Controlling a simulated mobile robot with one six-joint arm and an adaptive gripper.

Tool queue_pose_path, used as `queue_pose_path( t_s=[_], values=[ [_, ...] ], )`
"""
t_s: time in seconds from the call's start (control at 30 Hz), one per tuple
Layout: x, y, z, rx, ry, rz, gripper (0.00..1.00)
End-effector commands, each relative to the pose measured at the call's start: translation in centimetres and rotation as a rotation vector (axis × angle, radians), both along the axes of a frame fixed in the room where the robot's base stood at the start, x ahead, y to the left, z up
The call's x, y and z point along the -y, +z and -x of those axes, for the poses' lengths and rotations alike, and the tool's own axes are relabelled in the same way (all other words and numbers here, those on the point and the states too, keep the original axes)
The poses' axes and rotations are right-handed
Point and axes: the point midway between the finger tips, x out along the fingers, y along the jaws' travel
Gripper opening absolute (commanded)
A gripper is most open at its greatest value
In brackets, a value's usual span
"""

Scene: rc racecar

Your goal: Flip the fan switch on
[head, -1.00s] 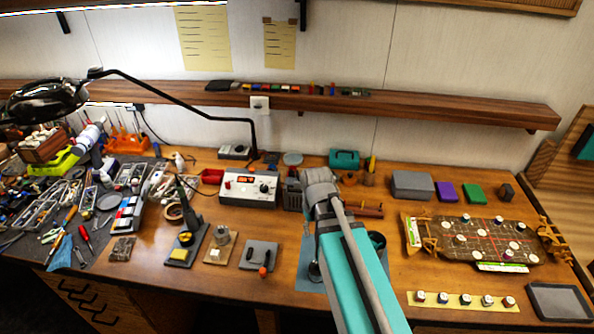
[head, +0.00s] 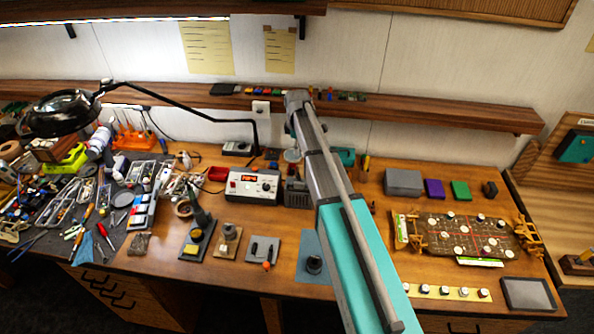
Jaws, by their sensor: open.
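I cannot make out a labelled fan switch. A dark grey ribbed box (head: 297,192), which may be the fan unit, stands at the back middle of the bench, partly covered by my arm. Beside it on the left is a white control station (head: 251,186) with a red lit display and a knob. A small grey box with a dark top (head: 238,148) sits behind that station. A white wall plate (head: 261,107) is on the shelf's front edge. My arm reaches up from the lower right across the bench to the shelf. My gripper is not visible, hidden behind or beyond the arm.
The wooden shelf (head: 440,114) crosses behind the arm's upper end. A black lamp arm (head: 190,113) spans the back left. Tools crowd the dark mat (head: 60,240). A circuit-like board (head: 470,238) lies at right. Bare wood shows at front middle.

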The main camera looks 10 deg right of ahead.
Motion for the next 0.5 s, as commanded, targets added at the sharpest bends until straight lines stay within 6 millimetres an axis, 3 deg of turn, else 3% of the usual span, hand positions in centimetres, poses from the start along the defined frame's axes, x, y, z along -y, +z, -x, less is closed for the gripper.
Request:
queue_pose_path(
  t_s=[0.5],
  values=[
    [-0.1, -0.38, 0.01, 0.0, 0.002, 0.0, 0.46]
  ],
)
